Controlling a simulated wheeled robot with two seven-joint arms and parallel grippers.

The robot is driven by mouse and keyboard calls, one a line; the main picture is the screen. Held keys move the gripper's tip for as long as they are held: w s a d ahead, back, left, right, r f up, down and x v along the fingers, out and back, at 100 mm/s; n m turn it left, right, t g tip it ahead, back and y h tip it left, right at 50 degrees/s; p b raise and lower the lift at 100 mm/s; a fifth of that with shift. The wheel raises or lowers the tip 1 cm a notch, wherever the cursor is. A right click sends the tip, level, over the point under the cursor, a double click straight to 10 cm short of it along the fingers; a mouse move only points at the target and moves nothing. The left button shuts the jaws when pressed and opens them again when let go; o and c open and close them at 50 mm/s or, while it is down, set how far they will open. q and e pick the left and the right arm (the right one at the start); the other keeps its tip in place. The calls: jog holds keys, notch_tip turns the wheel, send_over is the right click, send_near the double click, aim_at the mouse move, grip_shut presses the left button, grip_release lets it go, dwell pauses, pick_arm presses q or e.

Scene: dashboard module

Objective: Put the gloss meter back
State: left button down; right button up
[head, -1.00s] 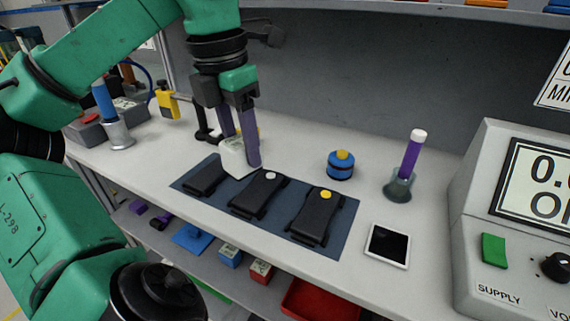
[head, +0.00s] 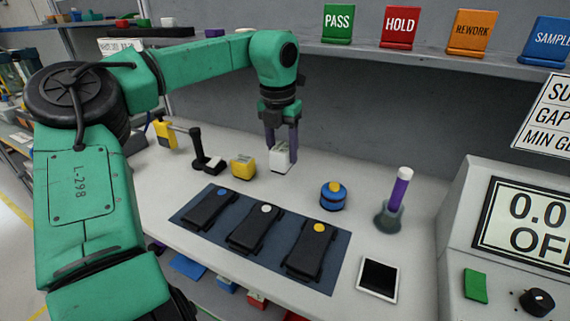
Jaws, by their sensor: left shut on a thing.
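My left gripper (head: 281,152) is shut on a small white box-shaped device (head: 281,160), which looks like the gloss meter. It holds it upright at the back of the bench, just right of a yellow block (head: 243,167). I cannot tell whether the device touches the bench. A dark blue mat (head: 327,275) in front carries three black modules: one with a blue knob (head: 209,207), one with a white knob (head: 255,230), one with a yellow knob (head: 309,250). My right gripper is not in view.
A blue round pot with a yellow top (head: 333,197) and a purple tube in a grey holder (head: 391,205) stand to the right. A white-framed tablet (head: 377,279) lies front right, beside the supply unit (head: 480,230). A black stand (head: 203,155) is back left.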

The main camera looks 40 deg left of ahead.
pick_arm(q)
jog(key=f, duration=0.4)
jog(key=w+f, duration=0.1)
jog(key=f, duration=0.1)
jog(key=shift+a+f+p, duration=0.15)
jog(key=shift+f+p, duration=0.2)
jog(key=shift+w+a+f, duration=0.1)
jog(key=shift+w+f, duration=0.1)
jog(key=shift+f, duration=0.05)
jog(key=shift+s+f, duration=0.1)
jog(key=shift+f, duration=0.05)
jog(key=shift+c, duration=1.4)
grip_release()
jog(key=r, duration=0.5)
jog(key=s+r, duration=0.1)
jog(key=r, duration=0.2)
jog(key=shift+d, duration=0.25)
jog(key=shift+w, duration=0.1)
